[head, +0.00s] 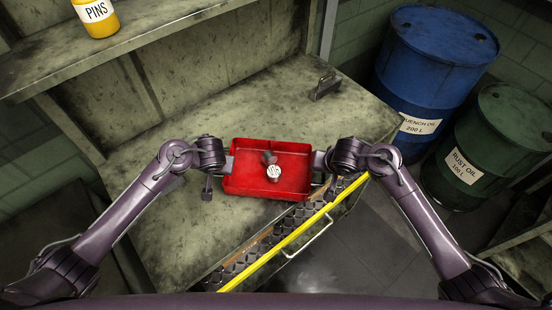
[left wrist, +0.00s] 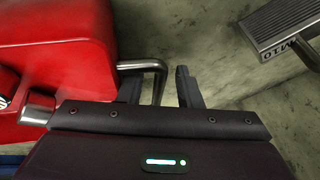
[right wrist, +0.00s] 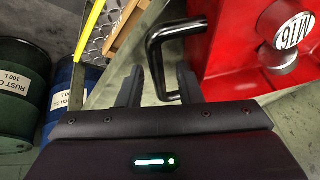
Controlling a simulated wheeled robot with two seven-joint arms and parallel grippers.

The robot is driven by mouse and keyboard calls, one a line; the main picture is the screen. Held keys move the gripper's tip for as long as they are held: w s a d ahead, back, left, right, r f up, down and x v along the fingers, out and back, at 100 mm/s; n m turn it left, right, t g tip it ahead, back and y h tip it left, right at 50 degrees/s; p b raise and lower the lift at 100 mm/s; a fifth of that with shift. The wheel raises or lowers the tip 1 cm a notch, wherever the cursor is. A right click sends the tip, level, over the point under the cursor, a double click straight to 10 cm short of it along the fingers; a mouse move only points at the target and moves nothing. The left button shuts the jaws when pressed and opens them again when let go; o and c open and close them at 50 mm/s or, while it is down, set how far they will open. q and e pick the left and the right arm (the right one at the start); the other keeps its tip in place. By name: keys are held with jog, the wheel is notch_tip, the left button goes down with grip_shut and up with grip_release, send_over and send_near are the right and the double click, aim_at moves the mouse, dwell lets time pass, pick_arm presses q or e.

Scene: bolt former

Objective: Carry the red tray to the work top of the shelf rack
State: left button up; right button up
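The red tray (head: 240,186) is in the middle of the head view, over the grey work surface, its front right corner over the front strip. I cannot tell whether it rests or hangs. In it sits a metal piece (head: 274,173) labelled M16, with a darker piece behind. My left gripper (head: 230,163) is at the tray's left end; in the left wrist view its fingers (left wrist: 160,88) stand apart around the metal handle (left wrist: 152,66). My right gripper (head: 319,163) is at the right end; in the right wrist view its fingers (right wrist: 160,85) stand apart around the dark handle (right wrist: 153,52).
A metal block (head: 325,87) with a handle stands on the work surface at the back. A shelf (head: 150,35) with a yellow PINS container (head: 96,18) is above left. Blue (head: 435,60) and green (head: 490,145) drums stand right. A yellow rail (head: 290,236) runs along the front.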

pick_arm(q)
jog(key=shift+s+d+r, duration=0.15)
jog(key=shift+d+r, duration=0.1)
jog(key=shift+r, duration=0.15)
pick_arm(e)
jog(key=shift+r, duration=0.15)
pick_arm(q)
jog(key=v, duration=1.1)
jog(key=shift+a, duration=0.25)
pick_arm(e)
jog(key=v, duration=0.7)
jog(key=shift+s+d, duration=0.1)
pick_arm(q)
jog(key=shift+s, duration=0.1)
